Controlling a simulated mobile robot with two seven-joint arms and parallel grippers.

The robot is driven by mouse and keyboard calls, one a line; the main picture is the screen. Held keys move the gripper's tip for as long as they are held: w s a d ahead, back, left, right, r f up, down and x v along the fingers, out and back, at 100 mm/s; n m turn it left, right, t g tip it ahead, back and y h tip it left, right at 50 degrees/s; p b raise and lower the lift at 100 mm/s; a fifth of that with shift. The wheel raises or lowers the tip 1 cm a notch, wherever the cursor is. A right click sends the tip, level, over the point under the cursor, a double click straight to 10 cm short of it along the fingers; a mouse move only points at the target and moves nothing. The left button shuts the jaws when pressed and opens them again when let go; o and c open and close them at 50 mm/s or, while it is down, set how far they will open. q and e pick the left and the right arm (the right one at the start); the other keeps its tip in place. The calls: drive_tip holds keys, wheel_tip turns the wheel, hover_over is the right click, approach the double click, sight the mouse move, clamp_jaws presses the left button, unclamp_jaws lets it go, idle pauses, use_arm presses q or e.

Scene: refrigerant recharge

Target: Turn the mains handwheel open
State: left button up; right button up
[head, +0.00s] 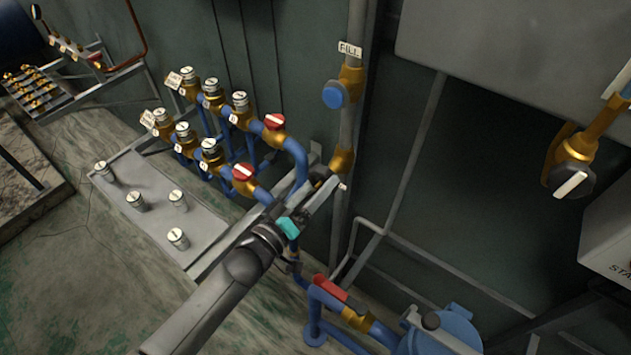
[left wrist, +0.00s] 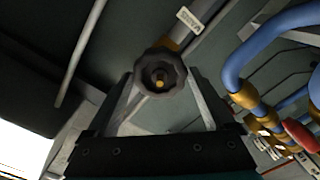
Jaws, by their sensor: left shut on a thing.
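The mains handwheel (left wrist: 160,78) is a dark, lobed knob with a brass-coloured centre. It fills the space between the fingers in the left wrist view, with a small label plate (left wrist: 189,20) behind it. My left gripper (head: 322,189) reaches in from below to the pipework in the head view and is shut on the handwheel. In the head view the gripper largely hides the wheel, beside a brass fitting (head: 342,160) on the grey vertical pipe. My right gripper is not in view.
Blue pipes with red-topped valves (head: 274,121) stand close to the left of my gripper. A blue FILL knob (head: 335,94) is above it. A red-handled blue pipe (head: 330,288) lies below. A grey bench with several capped posts (head: 155,190) is at the left.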

use_arm(q)
drive_tip(key=shift+n, duration=0.5)
drive_tip(key=shift+r+n+p, duration=0.15)
drive_tip(key=shift+n+p, duration=0.4)
drive_tip(key=shift+n, duration=1.75)
drive_tip(key=shift+p, duration=0.3)
